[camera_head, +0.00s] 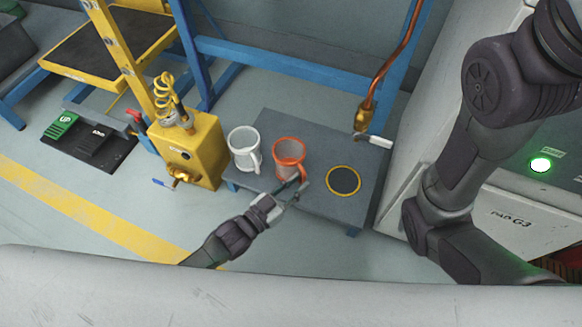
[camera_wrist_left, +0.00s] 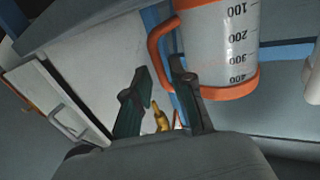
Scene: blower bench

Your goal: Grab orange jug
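The orange jug (camera_head: 289,155) stands upright on a low grey table, with an orange rim and handle. In the left wrist view the jug (camera_wrist_left: 222,48) shows a clear body with black scale marks, an orange base band and a handle on its left side. My left gripper (camera_head: 292,188) is at the near side of the jug. In the left wrist view its two fingers (camera_wrist_left: 164,98) are apart, just below the handle, with nothing clearly held between them. A white jug (camera_head: 243,147) stands left of the orange one. My right gripper is out of view.
The grey table (camera_head: 290,126) also has a black round pad with a yellow ring (camera_head: 343,181) at right. A yellow box (camera_head: 191,150) stands left of it. A copper pipe with a valve (camera_head: 364,112) hangs above the table's right side. A white cabinet (camera_head: 510,215) stands at right.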

